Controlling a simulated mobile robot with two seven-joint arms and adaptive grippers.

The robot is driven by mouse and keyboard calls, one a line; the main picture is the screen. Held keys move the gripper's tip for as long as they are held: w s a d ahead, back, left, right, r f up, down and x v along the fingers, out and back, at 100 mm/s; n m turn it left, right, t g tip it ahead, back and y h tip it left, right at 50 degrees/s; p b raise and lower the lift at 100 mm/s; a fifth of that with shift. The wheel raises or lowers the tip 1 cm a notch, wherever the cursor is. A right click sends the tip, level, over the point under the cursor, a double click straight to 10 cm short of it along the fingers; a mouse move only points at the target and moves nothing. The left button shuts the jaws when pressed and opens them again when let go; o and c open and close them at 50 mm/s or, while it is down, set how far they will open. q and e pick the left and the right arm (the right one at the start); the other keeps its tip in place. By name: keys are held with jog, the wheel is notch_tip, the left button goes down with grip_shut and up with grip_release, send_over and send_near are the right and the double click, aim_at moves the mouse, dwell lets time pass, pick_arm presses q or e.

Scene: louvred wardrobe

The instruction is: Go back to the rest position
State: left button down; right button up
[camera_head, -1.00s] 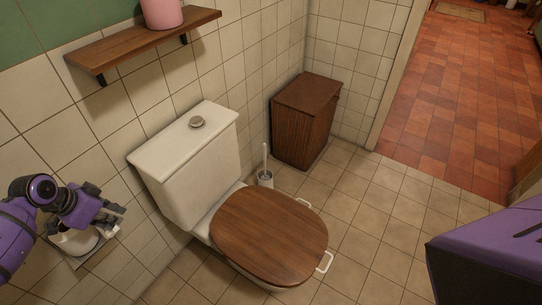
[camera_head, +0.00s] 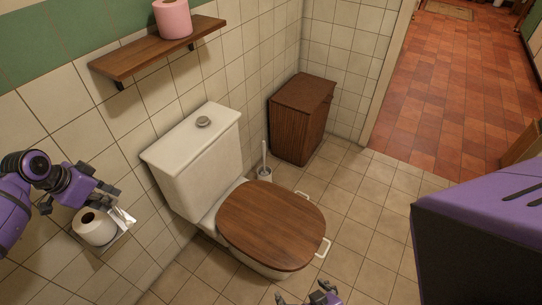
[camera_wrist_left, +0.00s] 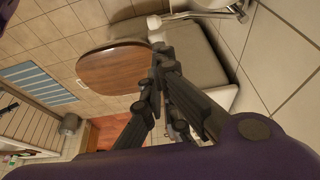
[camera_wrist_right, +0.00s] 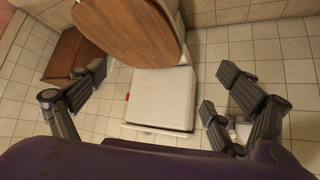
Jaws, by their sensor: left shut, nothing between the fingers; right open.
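My left gripper (camera_head: 114,190) is at the left of the head view, just above a white toilet paper roll (camera_head: 92,227) on a wall holder. In the left wrist view its fingertips (camera_wrist_left: 164,57) are together with nothing between them. My right gripper (camera_head: 310,298) shows only partly at the bottom edge of the head view, in front of the toilet. In the right wrist view its fingers (camera_wrist_right: 160,85) are spread wide and empty. The toilet has a closed wooden lid (camera_head: 272,226) and a white cistern (camera_head: 195,155).
A wooden shelf (camera_head: 145,60) on the tiled wall bears a pink roll (camera_head: 173,18). A brown bin (camera_head: 300,125) stands in the corner, with a toilet brush (camera_head: 265,170) nearby. Tiled floor (camera_head: 380,200) is clear right of the toilet. A doorway opens onto red tiles (camera_head: 440,85).

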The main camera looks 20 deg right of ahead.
pick_arm(q)
jog(key=w+d+r+n+t, duration=0.1)
jog(key=w+d+r+t, duration=0.15)
jog(key=w, duration=0.25)
jog(key=s+d+f+n+t+h, duration=0.1)
jog(key=s+d+f+n+t, duration=0.3)
jog(key=s+d+f, duration=0.5)
jog(key=s+a+f+n+y, duration=0.1)
jog(key=s+a+f+n, duration=0.1)
jog(key=s, duration=0.9)
jog(key=s+a+f+n+y, duration=0.1)
jog(key=s+f, duration=0.4)
jog(key=s, duration=0.6)
jog(key=s+a+f+n+y, duration=0.2)
jog(key=s+a+f, duration=0.2)
jog(key=s, duration=0.7)
jog(key=shift+s+a+f+n, duration=0.2)
jog(key=shift+s+a+n, duration=0.15)
jog(key=shift+a+n, duration=0.05)
pick_arm(e)
jog(key=shift+w+d+r, duration=0.1)
jog(key=shift+w+r, duration=0.25)
jog(key=shift+w, duration=0.45)
